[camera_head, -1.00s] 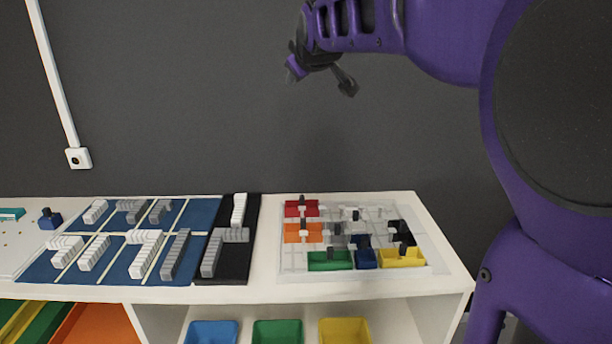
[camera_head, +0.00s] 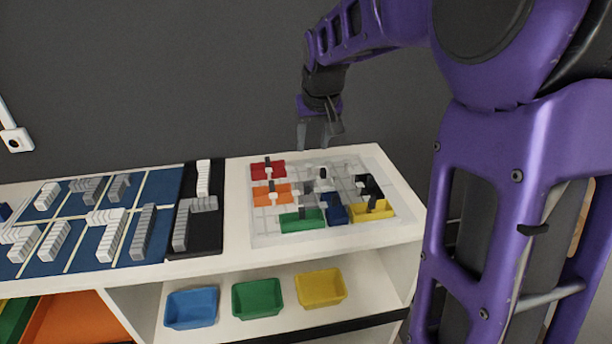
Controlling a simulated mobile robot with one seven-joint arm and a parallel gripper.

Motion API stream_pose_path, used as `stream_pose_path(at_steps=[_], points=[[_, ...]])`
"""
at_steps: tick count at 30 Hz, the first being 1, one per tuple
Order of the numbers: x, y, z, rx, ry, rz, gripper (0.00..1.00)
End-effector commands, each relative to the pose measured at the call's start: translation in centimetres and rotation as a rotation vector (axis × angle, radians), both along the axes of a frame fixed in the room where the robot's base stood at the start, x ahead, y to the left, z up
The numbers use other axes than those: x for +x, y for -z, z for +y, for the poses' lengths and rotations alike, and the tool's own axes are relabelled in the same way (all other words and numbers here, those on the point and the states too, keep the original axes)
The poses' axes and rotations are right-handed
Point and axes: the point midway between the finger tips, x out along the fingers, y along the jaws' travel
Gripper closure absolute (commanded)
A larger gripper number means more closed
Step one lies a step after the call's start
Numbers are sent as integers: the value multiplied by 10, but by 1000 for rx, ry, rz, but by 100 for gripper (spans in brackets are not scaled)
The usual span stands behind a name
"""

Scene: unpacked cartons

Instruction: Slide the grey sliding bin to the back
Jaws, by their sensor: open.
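A clear, gridded tray (camera_head: 258,236) lies on the white shelf top and holds several small coloured bins with upright handles. The grey sliding bin (camera_head: 309,187) appears to be the small grey piece near the tray's middle, right of the orange bin (camera_head: 264,197) and behind the green bin (camera_head: 300,222). It is small, and its outline is hard to separate from the light pieces around it. My gripper (camera_head: 320,140) points down, open and empty, above the back edge of the tray, behind the grey bin and apart from it.
The red bin (camera_head: 262,173) is at the back left; blue (camera_head: 336,214), yellow (camera_head: 371,212) and black (camera_head: 369,187) bins are at the right. A black board (camera_head: 183,246) with grey blocks lies left of the tray. A dark wall stands behind.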

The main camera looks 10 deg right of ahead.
Motion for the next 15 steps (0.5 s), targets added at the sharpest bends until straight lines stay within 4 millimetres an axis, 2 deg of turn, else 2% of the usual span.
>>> stream_pose_path(at_steps=[7, 15], points=[[5, 21, 0, 7, 7, 13, 50], [27, 74, 0, 6, 5, 14, 50]])
